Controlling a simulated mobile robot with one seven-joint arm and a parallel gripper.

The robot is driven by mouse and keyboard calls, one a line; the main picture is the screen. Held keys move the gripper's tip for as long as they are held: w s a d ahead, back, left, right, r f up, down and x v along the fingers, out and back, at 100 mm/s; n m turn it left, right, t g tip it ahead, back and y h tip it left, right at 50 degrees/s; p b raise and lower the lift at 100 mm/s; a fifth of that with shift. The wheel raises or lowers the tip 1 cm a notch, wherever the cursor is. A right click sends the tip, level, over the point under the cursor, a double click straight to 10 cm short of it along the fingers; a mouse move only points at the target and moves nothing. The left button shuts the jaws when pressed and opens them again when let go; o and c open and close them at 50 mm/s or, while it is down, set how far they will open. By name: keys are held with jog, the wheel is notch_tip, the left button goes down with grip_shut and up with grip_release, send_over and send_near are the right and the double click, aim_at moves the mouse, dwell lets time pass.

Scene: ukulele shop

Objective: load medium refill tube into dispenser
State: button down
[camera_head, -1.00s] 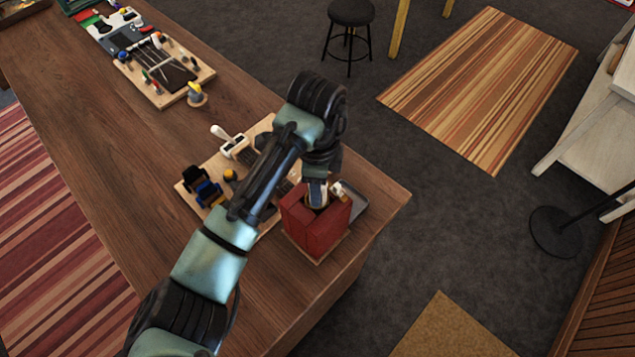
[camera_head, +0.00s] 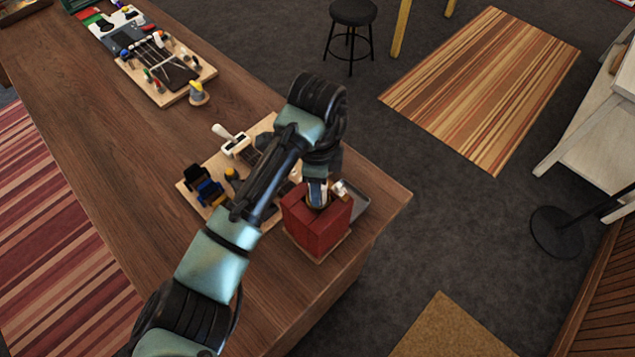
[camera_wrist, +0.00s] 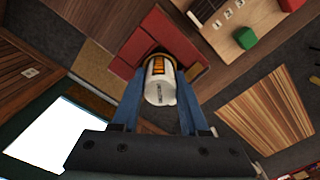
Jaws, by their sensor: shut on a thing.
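The dispenser is a red block-like box (camera_head: 316,226) on a thin base near the counter's front right corner; its red top also shows in the wrist view (camera_wrist: 150,45). My gripper (camera_wrist: 158,95) is shut on a white tube (camera_wrist: 160,84) with an orange-yellow band and dark print. The tube stands between the two blue fingers, with its far end at the red dispenser's top. Whether that end is inside the opening or just over it I cannot tell. In the head view my gripper (camera_head: 318,192) is right above the dispenser, and the tube is mostly hidden.
A wooden board (camera_head: 190,196) with black and blue holders and a white-handled tool (camera_head: 224,133) lies left of the dispenser. A grey tray (camera_head: 356,202) is close on its right. Another tool board (camera_head: 203,75) is farther back.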

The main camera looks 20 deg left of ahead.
jog(key=shift+f, duration=0.5)
jog(key=c, duration=0.7)
grip_release()
jog(key=shift+r, duration=0.1)
notch_tip(320, 180, up, 6)
jog(key=p, duration=0.4)
jog(key=shift+p, duration=0.4)
jog(key=shift+r+p, duration=0.6)
jog(key=shift+r, duration=1.85)
